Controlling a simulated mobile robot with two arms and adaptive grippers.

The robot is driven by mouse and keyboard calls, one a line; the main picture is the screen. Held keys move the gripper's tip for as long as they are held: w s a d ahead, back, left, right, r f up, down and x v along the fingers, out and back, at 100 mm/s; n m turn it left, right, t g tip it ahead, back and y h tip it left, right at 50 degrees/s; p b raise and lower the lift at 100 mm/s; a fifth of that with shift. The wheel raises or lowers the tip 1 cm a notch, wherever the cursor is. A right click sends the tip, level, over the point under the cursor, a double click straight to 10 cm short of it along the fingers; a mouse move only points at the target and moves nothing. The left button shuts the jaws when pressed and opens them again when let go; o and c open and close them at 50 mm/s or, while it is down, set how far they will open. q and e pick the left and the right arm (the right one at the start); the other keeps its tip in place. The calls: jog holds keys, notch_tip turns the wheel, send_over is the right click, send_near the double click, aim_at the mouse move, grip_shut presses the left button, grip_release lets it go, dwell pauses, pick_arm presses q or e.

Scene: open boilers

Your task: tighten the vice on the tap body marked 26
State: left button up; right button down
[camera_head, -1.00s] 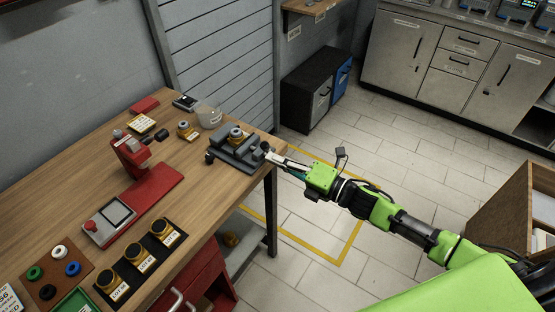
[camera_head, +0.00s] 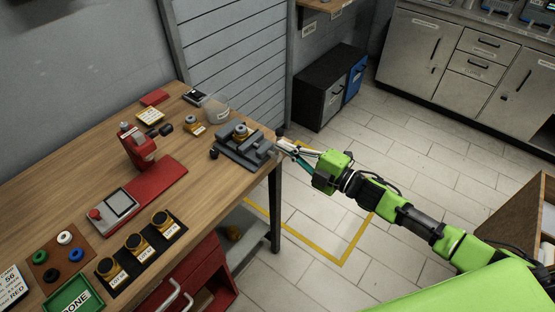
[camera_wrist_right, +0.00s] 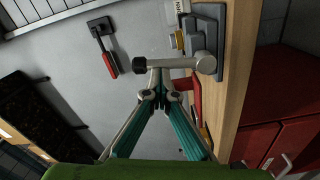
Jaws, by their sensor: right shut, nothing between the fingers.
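The grey vice (camera_head: 240,150) stands at the right end of the wooden bench. A brass and grey tap body (camera_head: 240,132) sits in it; its marking is too small to read. In the right wrist view the vice's grey handle bar (camera_wrist_right: 178,62) with a black knob (camera_wrist_right: 139,64) crosses just beyond my fingertips, with the tap body (camera_wrist_right: 179,40) behind it. My right gripper (camera_head: 284,147) is beside the handle end of the vice. Its teal fingers (camera_wrist_right: 160,97) are shut and empty; I cannot tell whether they touch the bar. My left gripper is not in view.
Left of the vice are another tap body (camera_head: 193,125), a clear container (camera_head: 215,108) and a red press (camera_head: 138,148). The floor (camera_head: 325,218) right of the bench is clear.

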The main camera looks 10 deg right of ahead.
jog(key=w+d+m, duration=0.1)
jog(key=m, duration=0.1)
jog(key=d+f+m+b, duration=0.1)
jog(key=m, duration=0.1)
jog(key=w+d+m, duration=0.1)
jog(key=m, duration=0.2)
jog(key=shift+w+d+f+b, duration=0.15)
jog(key=shift+w+f+b, duration=0.05)
jog(key=shift+w+b, duration=0.2)
jog(key=shift+f, duration=0.1)
dwell(0.5)
